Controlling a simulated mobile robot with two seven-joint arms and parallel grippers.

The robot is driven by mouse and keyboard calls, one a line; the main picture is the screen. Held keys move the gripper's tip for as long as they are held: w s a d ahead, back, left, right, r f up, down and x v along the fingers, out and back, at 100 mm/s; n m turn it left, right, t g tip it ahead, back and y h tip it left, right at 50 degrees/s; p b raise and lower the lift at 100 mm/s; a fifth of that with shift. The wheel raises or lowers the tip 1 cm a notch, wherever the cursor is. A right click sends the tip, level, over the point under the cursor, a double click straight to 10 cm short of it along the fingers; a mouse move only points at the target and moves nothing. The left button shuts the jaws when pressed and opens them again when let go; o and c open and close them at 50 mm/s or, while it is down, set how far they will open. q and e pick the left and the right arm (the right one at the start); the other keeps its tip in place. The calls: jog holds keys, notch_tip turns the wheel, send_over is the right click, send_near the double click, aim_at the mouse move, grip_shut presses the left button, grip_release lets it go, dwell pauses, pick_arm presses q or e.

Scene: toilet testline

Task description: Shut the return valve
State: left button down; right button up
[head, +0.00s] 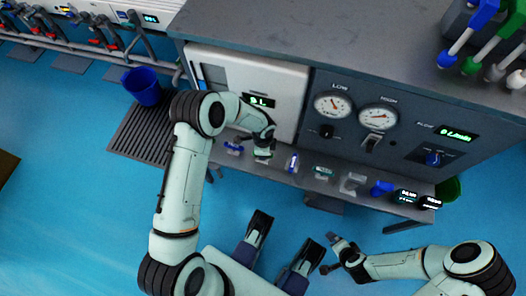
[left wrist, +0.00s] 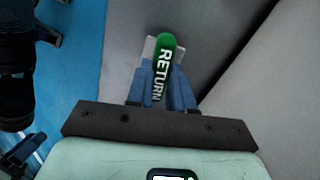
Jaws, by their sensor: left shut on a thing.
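The return valve's green handle (left wrist: 165,65), with white RETURN lettering, stands between the two blue fingers of my left gripper (left wrist: 163,92) in the left wrist view. The fingers are shut on it, and a pale block shows behind it. In the head view my left gripper (head: 264,150) is at the row of valves along the bench front, and the wrist mostly hides the handle. My right gripper (head: 334,255) is away from the bench at the lower right, its fingers apart and empty.
Other valves stand beside it: a blue one (head: 233,147) to the left and a blue-handled one (head: 293,162) to the right. Above are a panel with two gauges (head: 333,104) and a pale cabinet door (head: 275,78). A blue bucket (head: 143,87) stands at the left.

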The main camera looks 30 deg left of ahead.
pick_arm(q)
jog(key=shift+m, duration=0.9)
jog(key=c, duration=1)
grip_release()
jog(key=shift+r, duration=0.1)
notch_tip(320, 180, up, 13)
jog(key=p, duration=0.3)
pick_arm(e)
jog(key=s+a+r+g+y, duration=0.1)
jog(key=s+a+r, duration=0.1)
jog(key=s, duration=0.3)
jog(key=shift+s+a+r+g, duration=0.2)
jog(key=shift+a+r+g, duration=0.15)
jog(key=shift+r, duration=0.55)
pick_arm(q)
jog(key=shift+r, duration=0.1)
